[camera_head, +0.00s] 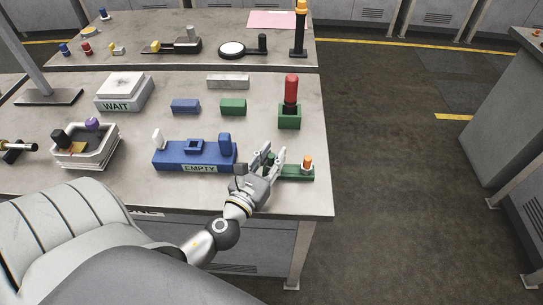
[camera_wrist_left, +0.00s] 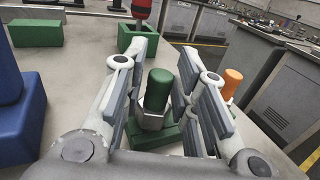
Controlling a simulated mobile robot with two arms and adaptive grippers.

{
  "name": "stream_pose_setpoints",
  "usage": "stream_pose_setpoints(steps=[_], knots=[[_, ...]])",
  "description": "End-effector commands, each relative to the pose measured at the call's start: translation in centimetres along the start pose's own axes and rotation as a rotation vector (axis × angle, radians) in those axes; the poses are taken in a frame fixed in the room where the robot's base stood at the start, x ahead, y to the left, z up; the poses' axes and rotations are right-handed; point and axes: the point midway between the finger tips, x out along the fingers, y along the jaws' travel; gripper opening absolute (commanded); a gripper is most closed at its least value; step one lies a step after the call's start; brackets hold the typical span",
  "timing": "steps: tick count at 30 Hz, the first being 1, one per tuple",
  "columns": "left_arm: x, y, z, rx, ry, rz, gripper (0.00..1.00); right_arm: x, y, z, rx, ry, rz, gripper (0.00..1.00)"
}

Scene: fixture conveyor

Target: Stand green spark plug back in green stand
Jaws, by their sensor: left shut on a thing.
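The green spark plug (camera_wrist_left: 158,92) stands roughly upright between the fingers of my left gripper (camera_wrist_left: 155,85), a green top over a pale metal collar. The gripper is shut on it. The green stand (camera_wrist_left: 155,138) lies directly below the plug in the left wrist view; whether the plug is seated in it or just above it I cannot tell. In the head view my left gripper (camera_head: 270,158) covers the left end of the green stand (camera_head: 292,173) and mostly hides the plug. My right gripper is out of view.
An orange-topped plug (camera_head: 308,161) stands at the stand's right end. A blue fixture (camera_head: 195,160) labelled EMPTY is just left of my gripper. Behind are a red-topped piece in a green block (camera_head: 289,118) and loose blocks. The table's right edge is close.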

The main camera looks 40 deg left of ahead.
Motion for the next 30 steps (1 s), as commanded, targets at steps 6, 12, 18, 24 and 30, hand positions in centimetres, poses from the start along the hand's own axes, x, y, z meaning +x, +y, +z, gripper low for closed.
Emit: stream_pose_setpoints(steps=[6, 12, 18, 24, 30], knots=[[0.01, 0.00, -0.29, 0.000, 0.000, 0.000, 0.03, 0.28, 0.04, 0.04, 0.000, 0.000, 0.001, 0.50], [0.00, 0.00, -0.27, 0.000, 0.000, 0.000, 0.03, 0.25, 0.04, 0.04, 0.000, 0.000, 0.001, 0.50], [0.00, 0.00, -0.35, 0.000, 0.000, 0.000, 0.03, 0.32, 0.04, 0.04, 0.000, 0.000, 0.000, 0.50], [0.00, 0.00, -0.50, 0.000, 0.000, 0.000, 0.34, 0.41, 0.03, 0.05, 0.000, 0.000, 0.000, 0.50], [0.00, 0.00, -0.50, 0.000, 0.000, 0.000, 0.34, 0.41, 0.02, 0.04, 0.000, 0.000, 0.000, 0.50]])
